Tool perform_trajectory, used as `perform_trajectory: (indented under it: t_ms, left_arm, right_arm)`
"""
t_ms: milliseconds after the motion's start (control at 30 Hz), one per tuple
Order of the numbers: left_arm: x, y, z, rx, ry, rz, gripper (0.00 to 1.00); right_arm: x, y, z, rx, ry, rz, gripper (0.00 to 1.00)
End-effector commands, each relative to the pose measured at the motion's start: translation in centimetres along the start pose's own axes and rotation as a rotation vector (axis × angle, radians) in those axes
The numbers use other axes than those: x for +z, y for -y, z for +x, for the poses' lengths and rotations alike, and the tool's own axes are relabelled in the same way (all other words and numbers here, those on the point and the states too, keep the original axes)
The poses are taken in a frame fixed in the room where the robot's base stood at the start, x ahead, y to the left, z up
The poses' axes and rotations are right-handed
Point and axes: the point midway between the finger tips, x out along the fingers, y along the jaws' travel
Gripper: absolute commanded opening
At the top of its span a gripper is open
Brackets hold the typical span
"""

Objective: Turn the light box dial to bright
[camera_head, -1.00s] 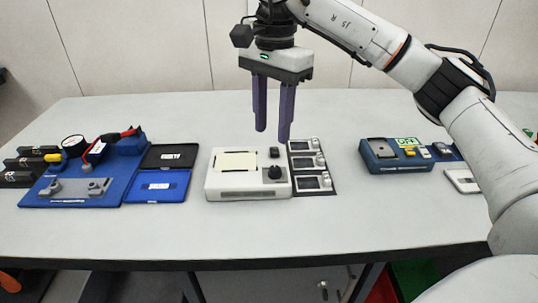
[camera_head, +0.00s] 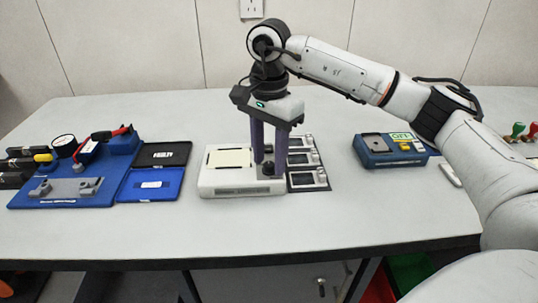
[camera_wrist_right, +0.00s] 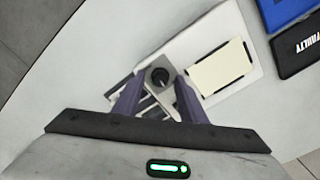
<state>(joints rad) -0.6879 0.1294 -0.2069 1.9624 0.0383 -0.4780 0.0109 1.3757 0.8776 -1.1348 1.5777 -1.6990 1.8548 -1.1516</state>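The light box (camera_head: 235,190) is a white box with a cream lit panel (camera_head: 229,157) on its top, on the middle of the table. Its black dial (camera_head: 267,169) is at the front right of its top, and shows in the right wrist view (camera_wrist_right: 159,76). My right gripper (camera_head: 268,168) points down over the dial. Its two purple fingers are apart, one on each side of the dial, with a gap visible in the wrist view (camera_wrist_right: 158,85). I cannot tell if they touch it. The dial's mark is too small to read. My left gripper is not in view.
Several small grey units with screens (camera_head: 306,160) stand right beside the light box. An open blue case (camera_head: 152,184) and a blue fixture board (camera_head: 70,182) lie to the left. A blue device (camera_head: 389,150) is to the right. The table front is clear.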

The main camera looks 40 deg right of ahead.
Motion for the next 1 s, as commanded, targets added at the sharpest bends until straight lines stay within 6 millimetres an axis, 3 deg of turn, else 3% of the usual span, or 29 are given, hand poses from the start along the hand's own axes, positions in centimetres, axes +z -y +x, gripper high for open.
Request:
perform_trajectory:
  t_ms: [67, 300, 667, 1000]
  left_arm:
    - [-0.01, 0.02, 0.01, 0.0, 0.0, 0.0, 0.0]
    - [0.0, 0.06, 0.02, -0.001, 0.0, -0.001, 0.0]
    - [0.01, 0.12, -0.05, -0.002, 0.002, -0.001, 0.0]
    - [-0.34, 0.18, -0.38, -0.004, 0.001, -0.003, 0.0]
  right_arm:
    - [0.0, -0.01, -0.01, 0.0, 0.0, 0.0, 0.38]
    - [0.02, -0.01, -0.03, 0.0, 0.0, 0.0, 0.0]
    - [0.05, -0.01, -0.09, 0.001, 0.001, 0.053, 0.0]
    - [0.09, 0.0, -0.17, 0.001, 0.002, 0.298, 0.0]
